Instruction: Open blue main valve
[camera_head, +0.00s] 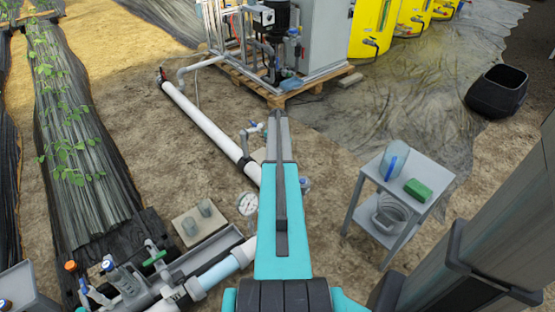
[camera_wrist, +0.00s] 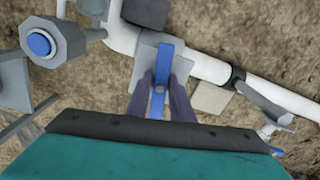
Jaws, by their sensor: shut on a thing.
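The blue main valve's lever (camera_wrist: 164,62) shows in the middle of the wrist view, above a grey valve body (camera_wrist: 148,52) on a white pipe. The lever runs up and down in the picture, across the slanting pipe. My gripper (camera_wrist: 161,88) has its two dark fingers on either side of the lever and is shut on it. The fingers hide part of the lever and valve body. In the head view, my arm covers the gripper and this valve.
The white pipe (camera_head: 205,120) runs along the ground to the skid on a pallet. A pressure gauge (camera_head: 248,204) stands left of my arm. A grey side table (camera_head: 412,178) with a green box is on the right. A blue-capped fitting (camera_wrist: 40,45) is near the gripper.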

